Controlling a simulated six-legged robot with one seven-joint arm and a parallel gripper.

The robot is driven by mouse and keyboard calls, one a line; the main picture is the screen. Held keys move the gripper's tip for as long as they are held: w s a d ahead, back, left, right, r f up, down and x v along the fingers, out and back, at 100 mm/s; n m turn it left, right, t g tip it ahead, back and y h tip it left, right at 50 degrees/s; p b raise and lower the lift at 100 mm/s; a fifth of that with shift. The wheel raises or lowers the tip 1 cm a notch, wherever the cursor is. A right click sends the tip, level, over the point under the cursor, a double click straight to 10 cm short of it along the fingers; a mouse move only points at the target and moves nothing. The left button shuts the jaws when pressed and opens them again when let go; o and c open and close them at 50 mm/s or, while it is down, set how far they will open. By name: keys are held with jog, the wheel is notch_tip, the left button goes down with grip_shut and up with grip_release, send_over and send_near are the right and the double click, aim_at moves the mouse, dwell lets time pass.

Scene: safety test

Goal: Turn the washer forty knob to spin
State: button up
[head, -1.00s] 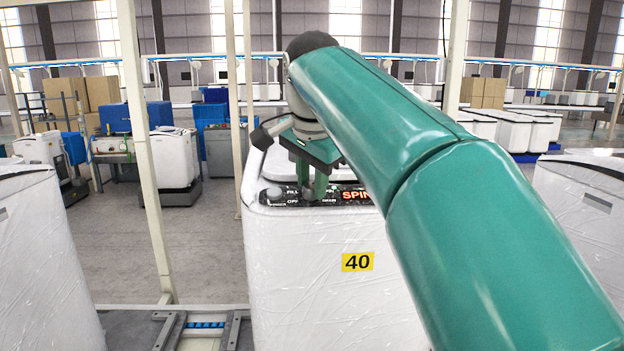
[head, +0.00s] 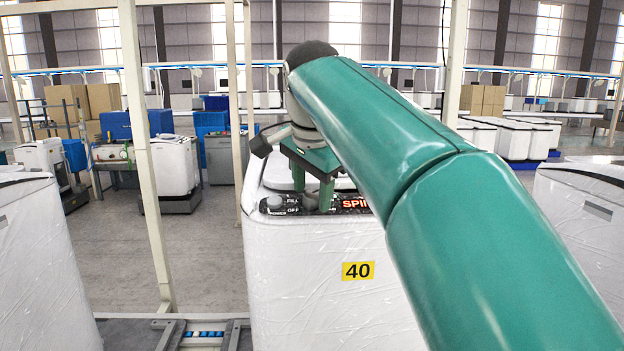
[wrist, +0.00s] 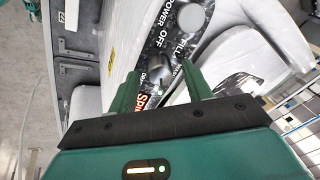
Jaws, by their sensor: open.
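The washer forty (head: 335,290) stands in front of me in the head view, wrapped in clear film, with a yellow 40 label (head: 357,270). Its black control panel (head: 290,207) carries a lit orange-red display (head: 354,203) reading SPIN, partly hidden by my arm. In the wrist view the grey knob (wrist: 160,64) sits on the panel just beyond and between my fingertips, with the SPIN display (wrist: 142,100) near the left finger. My gripper (head: 313,198) is open above the panel; it also shows in the wrist view (wrist: 160,72). Contact with the knob cannot be told.
A round power button (head: 274,202) is at the panel's left end, near FILL and OFF markings. Wrapped washers stand at the left (head: 45,265) and right (head: 590,225). A pale frame post (head: 146,150) rises left of the washer. Open floor lies behind.

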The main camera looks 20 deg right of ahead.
jog(key=v, duration=1.3)
jog(key=shift+s+r, duration=0.15)
jog(key=shift+r, duration=0.15)
jog(key=shift+a+f, duration=0.1)
jog(key=shift+a, duration=0.05)
jog(key=s+f+n, duration=0.4)
jog(key=s+f, duration=0.1)
jog(key=f, duration=0.8)
jog(key=s+d+f+n, duration=0.1)
jog(key=s+f+n, duration=0.3)
jog(key=f, duration=0.9)
jog(key=s+d+f+n+t+y, duration=0.1)
jog(key=s+f+n, duration=0.3)
jog(key=s+f, duration=0.4)
notch_tip(320, 180, down, 5)
jog(key=shift+s+f+n, duration=0.15)
jog(key=shift+s+n, duration=0.05)
jog(key=shift+n, duration=0.1)
